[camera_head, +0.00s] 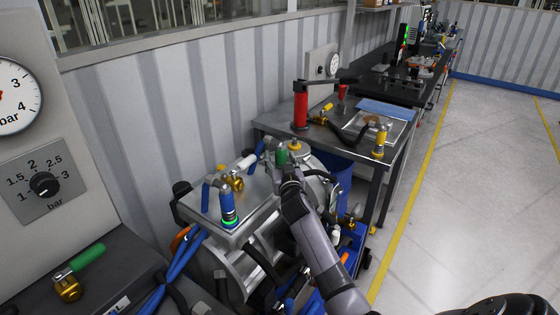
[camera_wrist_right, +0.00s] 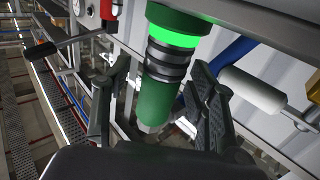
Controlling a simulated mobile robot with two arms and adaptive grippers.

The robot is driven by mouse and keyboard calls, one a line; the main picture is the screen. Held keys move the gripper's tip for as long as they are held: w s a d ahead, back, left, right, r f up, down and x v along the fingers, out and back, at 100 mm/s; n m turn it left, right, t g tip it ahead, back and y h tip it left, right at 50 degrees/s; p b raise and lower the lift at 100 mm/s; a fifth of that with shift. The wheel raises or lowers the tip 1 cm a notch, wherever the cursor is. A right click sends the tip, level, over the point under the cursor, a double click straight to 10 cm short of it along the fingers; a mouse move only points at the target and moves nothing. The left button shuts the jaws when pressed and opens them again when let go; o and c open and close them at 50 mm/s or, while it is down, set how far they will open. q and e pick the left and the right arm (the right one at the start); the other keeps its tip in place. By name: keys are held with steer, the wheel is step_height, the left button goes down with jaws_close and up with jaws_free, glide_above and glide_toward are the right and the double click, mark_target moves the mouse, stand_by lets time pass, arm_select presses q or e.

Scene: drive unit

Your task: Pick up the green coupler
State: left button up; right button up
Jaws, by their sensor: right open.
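The green coupler (camera_head: 282,157) stands on the drive unit in the head view, partly hidden by my right gripper (camera_head: 289,174). In the right wrist view the coupler (camera_wrist_right: 163,75) is a green cylinder with dark ribbed rings and a bright glowing green band. My right gripper (camera_wrist_right: 155,105) is open, with one finger on either side of the coupler's lower part. Gaps show beside the coupler, and I cannot tell whether either finger touches it. My left gripper is not in view.
A blue coupler (camera_head: 228,208) with a glowing green ring and a white-handled valve (camera_head: 239,165) stand on the unit's left part. A white handle (camera_wrist_right: 253,91) lies close to the right finger. A workbench (camera_head: 345,140) with a red tool stands behind.

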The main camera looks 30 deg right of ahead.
jaws_close()
stand_by(0.5)
steer(key=shift+r, duration=0.1)
steer(key=shift+d+r, duration=0.1)
steer(key=shift+r, duration=0.5)
step_height(320, 180, up, 19)
steer(key=shift+f, duration=0.15)
steer(key=shift+r+p, duration=0.65)
steer(key=shift+r, duration=0.05)
stand_by(0.6)
steer(key=shift+r+p, duration=2.15)
steer(key=shift+r, duration=0.2)
